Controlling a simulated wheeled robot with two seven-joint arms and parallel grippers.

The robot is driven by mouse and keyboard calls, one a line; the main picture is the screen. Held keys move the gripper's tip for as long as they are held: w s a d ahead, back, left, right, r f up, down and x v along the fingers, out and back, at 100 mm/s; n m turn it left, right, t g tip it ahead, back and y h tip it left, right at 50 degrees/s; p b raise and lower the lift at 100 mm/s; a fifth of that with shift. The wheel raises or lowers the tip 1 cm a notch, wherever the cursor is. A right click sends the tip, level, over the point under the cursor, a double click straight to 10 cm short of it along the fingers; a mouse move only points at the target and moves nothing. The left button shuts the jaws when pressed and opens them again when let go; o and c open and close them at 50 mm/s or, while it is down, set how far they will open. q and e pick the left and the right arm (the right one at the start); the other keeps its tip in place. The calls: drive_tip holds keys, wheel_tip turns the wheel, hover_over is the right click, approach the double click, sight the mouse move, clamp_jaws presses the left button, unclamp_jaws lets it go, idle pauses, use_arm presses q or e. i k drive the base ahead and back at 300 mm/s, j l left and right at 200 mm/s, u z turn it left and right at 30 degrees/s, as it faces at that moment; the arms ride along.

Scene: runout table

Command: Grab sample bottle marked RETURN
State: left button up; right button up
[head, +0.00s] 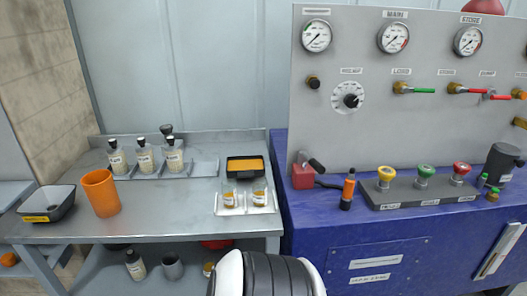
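Three sample bottles with dark caps and white labels stand in a row at the back of the grey table: a left one (118,160), a middle one (145,159) and a right one (174,158). Another capped, labelled bottle (135,266) stands on the shelf below. Two small containers of amber contents, a left one (229,201) and a right one (259,196), sit on a white labelled tray (246,210). The bottle labels are too small to read, so I cannot tell which is marked RETURN. Neither of my grippers shows.
An orange cup (101,193), a black bin (47,204) and a black tray with orange contents (245,166) stand on the grey table (170,213). A blue bench (345,225) with a gauge panel (435,80) adjoins it at right. The table's front middle is clear.

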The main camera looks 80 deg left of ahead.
sight(260, 192)
drive_tip(key=k+u, duration=0.2)
drive_tip(key=u, duration=0.25)
drive_tip(key=k+u, duration=0.15)
drive_tip(key=u, duration=0.3)
drive_tip(key=k+u, duration=0.2)
drive_tip(key=u, duration=1.4)
